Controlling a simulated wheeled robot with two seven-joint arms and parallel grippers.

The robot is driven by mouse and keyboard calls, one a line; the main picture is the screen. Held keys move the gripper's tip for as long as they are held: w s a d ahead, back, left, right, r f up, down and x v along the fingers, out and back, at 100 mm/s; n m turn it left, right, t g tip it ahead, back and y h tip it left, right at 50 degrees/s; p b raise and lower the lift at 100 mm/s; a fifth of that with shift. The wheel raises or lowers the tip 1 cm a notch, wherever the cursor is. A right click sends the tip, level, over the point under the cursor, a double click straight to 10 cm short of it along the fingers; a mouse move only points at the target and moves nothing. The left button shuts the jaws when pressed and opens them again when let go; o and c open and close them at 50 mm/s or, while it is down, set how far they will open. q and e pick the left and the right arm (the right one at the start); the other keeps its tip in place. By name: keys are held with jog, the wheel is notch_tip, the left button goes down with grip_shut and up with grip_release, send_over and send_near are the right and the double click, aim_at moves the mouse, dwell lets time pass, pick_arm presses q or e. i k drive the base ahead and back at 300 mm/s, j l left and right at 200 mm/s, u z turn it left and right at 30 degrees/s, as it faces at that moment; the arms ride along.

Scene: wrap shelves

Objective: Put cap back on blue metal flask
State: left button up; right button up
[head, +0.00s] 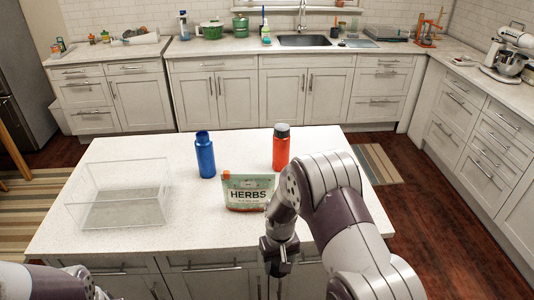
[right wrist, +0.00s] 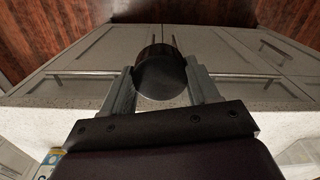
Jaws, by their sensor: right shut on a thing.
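The blue flask (head: 205,158) stands upright on the island counter, left of centre in the head view, with no cap on its neck. My right gripper (head: 274,275) hangs in front of the counter's near edge, to the right of the flask and nearer to me. In the right wrist view, a dark round cap (right wrist: 161,73) sits between the two fingers of my right gripper (right wrist: 161,88), which is shut on it. Part of my left arm and gripper (head: 92,288) shows at the lower left; its fingers cannot be made out.
An orange-red bottle (head: 281,149) with a dark lid stands on the counter (head: 150,238) to the right of the flask. A herbs bag (head: 248,193) stands between them, nearer to me. A clear open box (head: 74,217) is at the left. Counter in front of the flask is clear.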

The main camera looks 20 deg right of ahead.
aim_at(204, 145)
jog(key=i+l+z, duration=0.1)
jog(key=z, duration=0.75)
jog(key=i+l, duration=0.2)
jog(key=i, duration=0.25)
jog(key=i+j, duration=0.15)
jog(key=i, duration=0.25)
